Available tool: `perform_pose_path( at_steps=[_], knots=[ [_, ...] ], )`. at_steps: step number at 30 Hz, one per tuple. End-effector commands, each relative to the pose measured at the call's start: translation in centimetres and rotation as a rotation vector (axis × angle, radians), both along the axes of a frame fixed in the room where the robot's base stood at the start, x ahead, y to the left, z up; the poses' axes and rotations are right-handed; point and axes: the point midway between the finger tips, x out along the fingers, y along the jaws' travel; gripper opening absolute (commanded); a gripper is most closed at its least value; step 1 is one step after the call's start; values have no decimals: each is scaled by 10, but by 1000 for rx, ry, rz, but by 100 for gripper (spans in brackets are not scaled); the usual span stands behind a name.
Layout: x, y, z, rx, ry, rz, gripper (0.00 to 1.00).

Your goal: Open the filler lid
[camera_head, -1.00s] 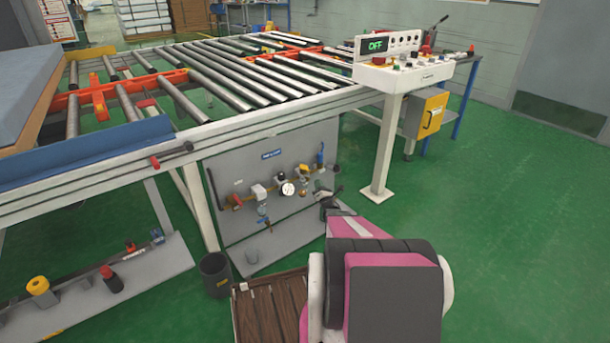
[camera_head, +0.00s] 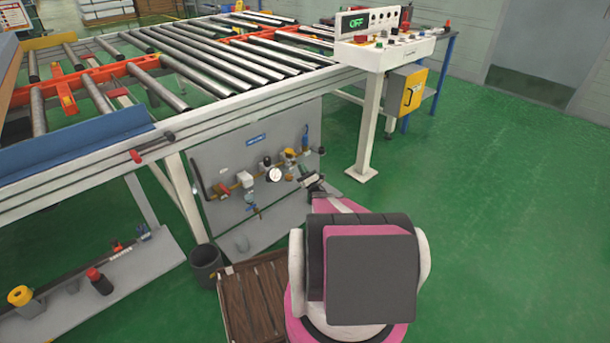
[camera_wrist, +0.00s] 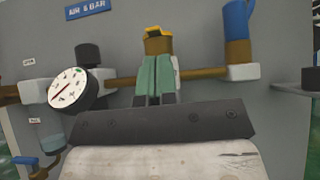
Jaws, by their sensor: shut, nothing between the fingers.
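A grey panel (camera_head: 225,219) labelled as an air line carries a brass pipe with fittings under the roller table. A fitting with a yellow top (camera_head: 288,153) sits on the pipe, right of the round gauge (camera_head: 273,174); whether this top is the filler lid, I cannot tell. In the wrist view the yellow top (camera_wrist: 158,32) rises just above and behind my fingertips. My gripper (camera_wrist: 154,58) is shut and empty, its greenish fingers side by side in front of that fitting, hiding its lower part. Contact cannot be told. My gripper also shows in the head view (camera_head: 309,180).
A blue upright part (camera_wrist: 237,25) stands right of the fitting, and the gauge (camera_wrist: 73,88) is to its left. A control post (camera_head: 369,130) stands right of the panel. A dark bin (camera_head: 206,265) and a slatted wooden platform (camera_head: 255,300) lie below. Green floor at right is clear.

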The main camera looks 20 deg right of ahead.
Motion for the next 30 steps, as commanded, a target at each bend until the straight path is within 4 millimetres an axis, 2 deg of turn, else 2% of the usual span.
perform_pose_path(
  at_steps=[4, 9, 30],
  knots=[
    [17, 7, 19, 0, 0, 1, 0],
    [28, 10, 29, 0, 2, 1, 0],
    [28, 11, 37, -18, 52, 1, 0]
  ],
)
